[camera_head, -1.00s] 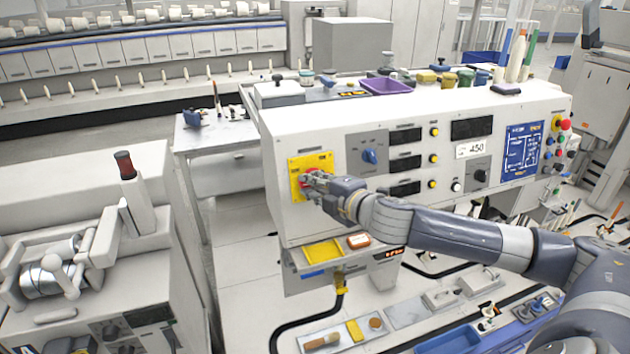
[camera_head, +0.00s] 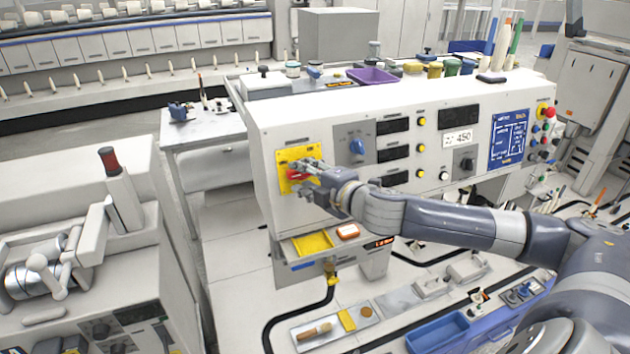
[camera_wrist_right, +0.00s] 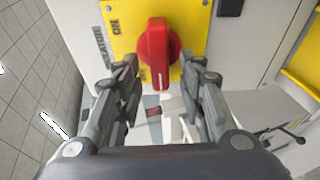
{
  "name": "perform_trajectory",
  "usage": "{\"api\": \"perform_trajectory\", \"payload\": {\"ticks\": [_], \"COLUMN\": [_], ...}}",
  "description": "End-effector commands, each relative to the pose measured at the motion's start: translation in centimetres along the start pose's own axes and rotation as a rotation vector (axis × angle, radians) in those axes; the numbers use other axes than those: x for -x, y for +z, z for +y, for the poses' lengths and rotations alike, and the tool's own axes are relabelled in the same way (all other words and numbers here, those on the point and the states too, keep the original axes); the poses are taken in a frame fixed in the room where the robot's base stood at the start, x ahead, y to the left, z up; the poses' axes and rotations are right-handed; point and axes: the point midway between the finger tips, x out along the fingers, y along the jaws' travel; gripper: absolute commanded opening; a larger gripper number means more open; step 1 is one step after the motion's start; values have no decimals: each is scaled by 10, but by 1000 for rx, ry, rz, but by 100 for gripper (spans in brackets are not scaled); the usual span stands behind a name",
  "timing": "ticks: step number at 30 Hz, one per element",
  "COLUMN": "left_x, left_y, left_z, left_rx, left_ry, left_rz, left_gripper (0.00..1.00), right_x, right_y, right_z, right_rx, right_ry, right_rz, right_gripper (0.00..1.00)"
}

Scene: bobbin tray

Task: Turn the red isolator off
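The red isolator (camera_head: 297,174) is a rotary knob on a yellow plate (camera_head: 284,156) at the left end of the white machine's front panel. In the right wrist view the red knob (camera_wrist_right: 158,50) shows large, its handle pointing down in that picture, with the word ON on the plate to its left. My right gripper (camera_head: 312,170) is in front of the knob and partly hides it in the head view. In the right wrist view its two fingers (camera_wrist_right: 160,80) are spread apart, one on each side of the knob's lower end, with gaps to it. My left gripper is not in view.
A blue rotary switch (camera_head: 357,146) is right of the yellow plate. A yellow tray (camera_head: 313,243) sits below the panel. A red emergency button (camera_head: 549,112) is at the panel's far right. A grey bench machine (camera_head: 100,215) stands at left.

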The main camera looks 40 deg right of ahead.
Motion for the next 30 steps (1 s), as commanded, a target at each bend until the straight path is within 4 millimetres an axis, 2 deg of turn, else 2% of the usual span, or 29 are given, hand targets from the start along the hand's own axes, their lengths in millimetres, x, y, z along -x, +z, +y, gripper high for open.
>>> {"api": "perform_trajectory", "payload": {"ticks": [6,15,21,30], "left_x": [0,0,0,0], "left_y": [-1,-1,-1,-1], "left_z": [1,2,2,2], "left_rx": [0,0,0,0], "left_ry": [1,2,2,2], "left_rz": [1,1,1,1], "left_gripper": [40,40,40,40], "right_x": [25,49,58,63], "right_y": [2,2,1,0], "right_z": [-2,-1,0,0], "right_rx": [7,11,8,0], "right_ry": [-5,-4,-2,-2], "right_rz": [-3,-5,-3,1], "right_gripper": [37,37,37,37]}}
